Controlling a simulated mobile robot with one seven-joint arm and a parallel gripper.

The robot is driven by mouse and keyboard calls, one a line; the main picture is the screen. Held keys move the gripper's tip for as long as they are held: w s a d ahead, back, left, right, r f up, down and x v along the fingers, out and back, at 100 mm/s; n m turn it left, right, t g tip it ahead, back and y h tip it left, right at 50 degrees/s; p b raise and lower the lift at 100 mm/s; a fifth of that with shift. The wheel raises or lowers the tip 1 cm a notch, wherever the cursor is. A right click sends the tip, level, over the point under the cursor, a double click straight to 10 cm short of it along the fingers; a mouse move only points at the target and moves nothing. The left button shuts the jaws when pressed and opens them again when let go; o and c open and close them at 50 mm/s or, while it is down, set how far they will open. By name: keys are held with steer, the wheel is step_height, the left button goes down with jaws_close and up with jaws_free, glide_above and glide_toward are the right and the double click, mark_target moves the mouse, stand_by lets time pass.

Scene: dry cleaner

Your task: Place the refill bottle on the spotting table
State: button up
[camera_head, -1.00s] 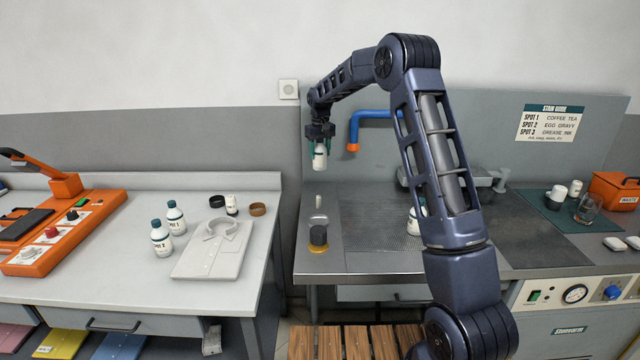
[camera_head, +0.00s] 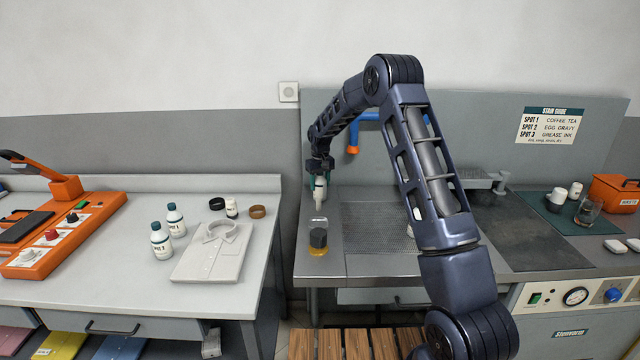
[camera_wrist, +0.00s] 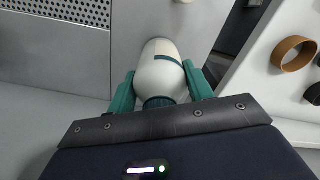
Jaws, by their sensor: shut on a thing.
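My gripper (camera_head: 319,172) is shut on a white refill bottle (camera_head: 319,195) near the back left corner of the steel spotting table (camera_head: 370,266). The bottle also shows in the wrist view (camera_wrist: 160,78), with a dark green band and its dark neck end between the green fingers. In the head view it hangs upright, cap end up, low over the table. I cannot tell if its base touches the surface. The perforated panel (camera_head: 375,222) lies to its right. A white bottle on that panel is mostly hidden behind my arm.
A blue pipe with an orange tip (camera_head: 353,150) juts out behind to the right.

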stand_by(0.3)
steer(key=o, duration=1.1)
steer(key=shift+f, duration=0.1)
steer(key=shift+o, duration=0.2)
